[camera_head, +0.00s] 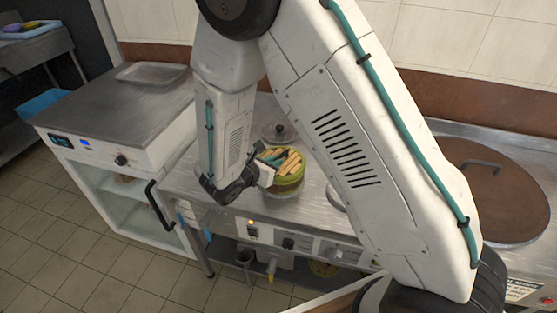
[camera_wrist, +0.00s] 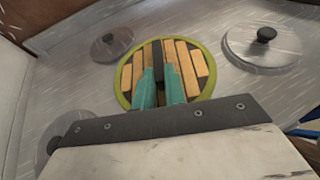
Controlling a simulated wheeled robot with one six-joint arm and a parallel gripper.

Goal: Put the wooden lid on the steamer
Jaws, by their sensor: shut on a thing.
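My gripper (camera_head: 270,158) is shut with its teal fingers on the wooden lid (camera_head: 291,162), at the middle of the lid. In the wrist view the fingertips (camera_wrist: 160,75) close at a dark bar in the centre of the slatted lid (camera_wrist: 201,62). The lid has tan wooden slats and a green rim. In the head view a round green-yellow body, seemingly the steamer (camera_head: 288,187), shows directly below the lid. I cannot tell whether the lid rests on it or hangs just above it. The lid hides the steamer's inside, and my wrist covers its left side.
A large brown lid (camera_head: 490,195) lies at the right. A white cabinet unit (camera_head: 110,115) stands left of the counter.

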